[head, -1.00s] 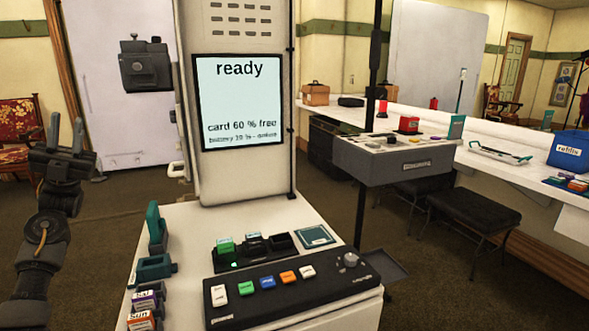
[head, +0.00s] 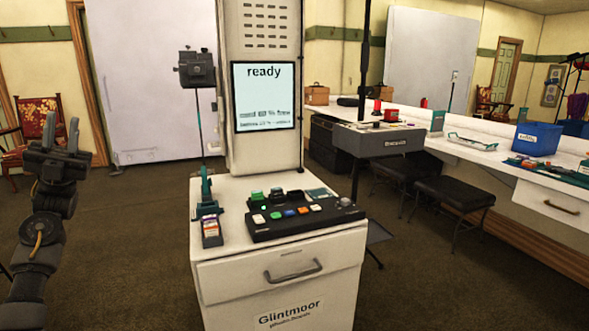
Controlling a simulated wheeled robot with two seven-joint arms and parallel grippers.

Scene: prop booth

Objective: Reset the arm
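My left gripper (head: 61,134) is raised at the left edge of the head view, on its upright dark arm. Its two fingers point up with a gap between them, and nothing shows between them. It is well apart from the white booth cabinet (head: 280,283) at the centre. My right gripper is not in view.
The cabinet bears a black button panel (head: 297,220) and a lit screen (head: 264,96) reading "ready". A camera (head: 196,69) stands on a pole left of it. A white counter (head: 480,155), a blue bin (head: 537,138) and black stools (head: 455,191) are at right. Carpet (head: 130,240) at left is clear.

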